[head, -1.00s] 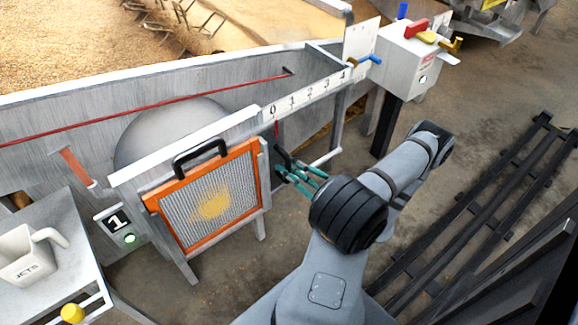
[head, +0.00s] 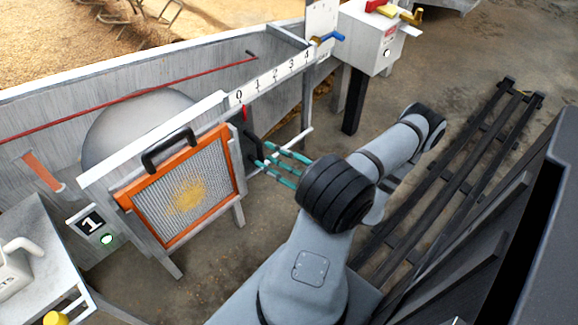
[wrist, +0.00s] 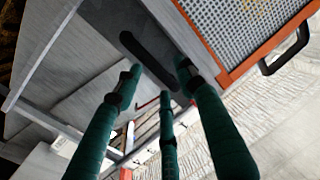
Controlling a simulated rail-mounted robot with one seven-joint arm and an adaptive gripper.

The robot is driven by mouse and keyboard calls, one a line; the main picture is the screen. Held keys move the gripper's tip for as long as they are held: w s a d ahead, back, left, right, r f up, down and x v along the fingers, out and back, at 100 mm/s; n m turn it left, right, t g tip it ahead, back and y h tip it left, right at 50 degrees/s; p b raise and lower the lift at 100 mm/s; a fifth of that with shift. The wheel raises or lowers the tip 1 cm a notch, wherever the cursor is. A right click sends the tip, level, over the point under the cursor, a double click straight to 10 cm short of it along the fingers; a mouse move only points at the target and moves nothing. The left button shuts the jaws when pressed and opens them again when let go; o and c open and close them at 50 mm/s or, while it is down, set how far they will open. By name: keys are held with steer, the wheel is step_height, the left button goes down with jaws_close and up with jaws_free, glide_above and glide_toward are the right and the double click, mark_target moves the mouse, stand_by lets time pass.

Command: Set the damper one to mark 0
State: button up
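The damper one scale (head: 273,77) is a white strip marked 0 to 4 on the trough's front edge. A small red pointer (head: 244,113) hangs just below it, close to mark 0. A black handle (head: 253,144) is below the pointer, beside the orange-framed screen. My gripper (head: 262,168) has teal fingers pointing left at the handle's lower part. In the wrist view, my gripper (wrist: 157,78) has its fingers spread, with a dark bar (wrist: 150,62), seemingly the handle, between and beyond the tips. Gaps show beside the bar; contact cannot be told.
The orange-framed screen (head: 136,197) stands close left of my gripper. A number 1 sign (head: 91,222) with a green light is farther left. A white box (head: 370,38) with coloured levers stands at the back right. Black rails (head: 465,155) lie on the right.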

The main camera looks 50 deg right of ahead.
mark_target(260, 152)
steer(key=s+d, duration=0.1)
steer(key=s, duration=0.6)
steer(key=shift+s, duration=0.4)
steer(key=w, duration=0.4)
steer(key=w+a, duration=0.1)
steer(key=w, duration=0.6)
steer(key=shift+w+a, duration=0.2)
steer(key=shift+w, duration=0.15)
steer(key=shift+w+d, duration=0.1)
steer(key=shift+w, duration=0.05)
steer(key=shift+d, duration=0.8)
steer(key=shift+a+r, duration=0.1)
